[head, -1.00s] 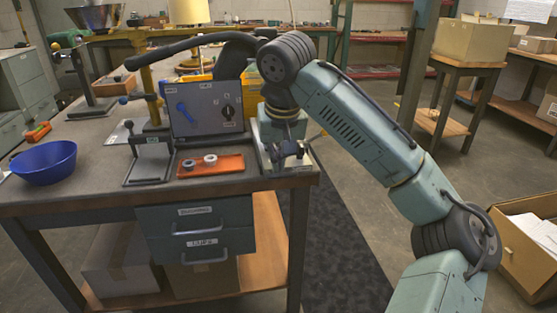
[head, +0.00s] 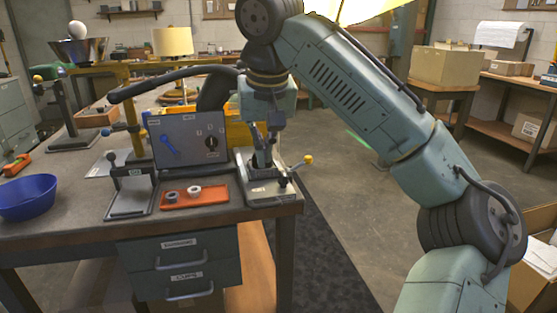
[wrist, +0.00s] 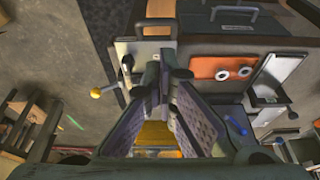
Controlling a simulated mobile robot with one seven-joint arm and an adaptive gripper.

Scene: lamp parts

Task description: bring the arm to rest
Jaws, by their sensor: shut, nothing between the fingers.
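My arm reaches in from the right, bent over the near right corner of the workbench (head: 70,218). My gripper (head: 263,158) points down just above a pale metal fixture (head: 270,196) with a yellow-knobbed lever (head: 307,160). The fingers are shut and hold nothing. In the wrist view, my gripper (wrist: 158,82) shows its fingers over the fixture (wrist: 126,52). I cannot tell whether the fingertips touch the fixture.
A grey panel (head: 188,130) with a blue handle stands left of my gripper. An orange tray (head: 215,192) with two rings, a black-framed stand (head: 130,200) and a blue bowl (head: 28,195) are on the bench. Open floor (head: 345,190) lies to the right.

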